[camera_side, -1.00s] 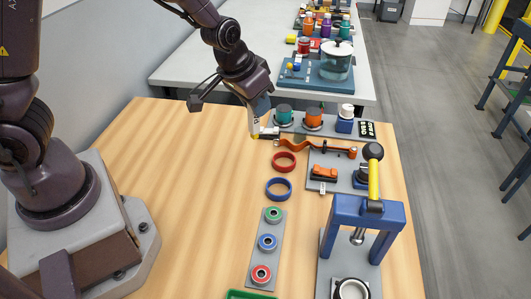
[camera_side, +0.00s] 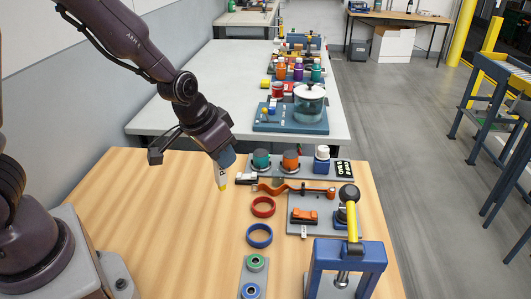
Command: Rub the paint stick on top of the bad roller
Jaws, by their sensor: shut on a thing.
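My gripper (camera_side: 227,157) hangs over the left back part of the wooden table. It is shut on the paint stick (camera_side: 221,176), a white and yellow stick with dark lettering, held tip down. The tip is left of a small black and white block and seems just above the wood; whether it touches cannot be told. Which roller is the bad one cannot be told.
A red ring (camera_side: 263,207) and a blue ring (camera_side: 259,236) lie right of the stick. An orange lever (camera_side: 285,187), a grey rack (camera_side: 340,169) with teal, orange and white-capped items, and a blue press (camera_side: 349,255) stand on the right. The left wood is clear.

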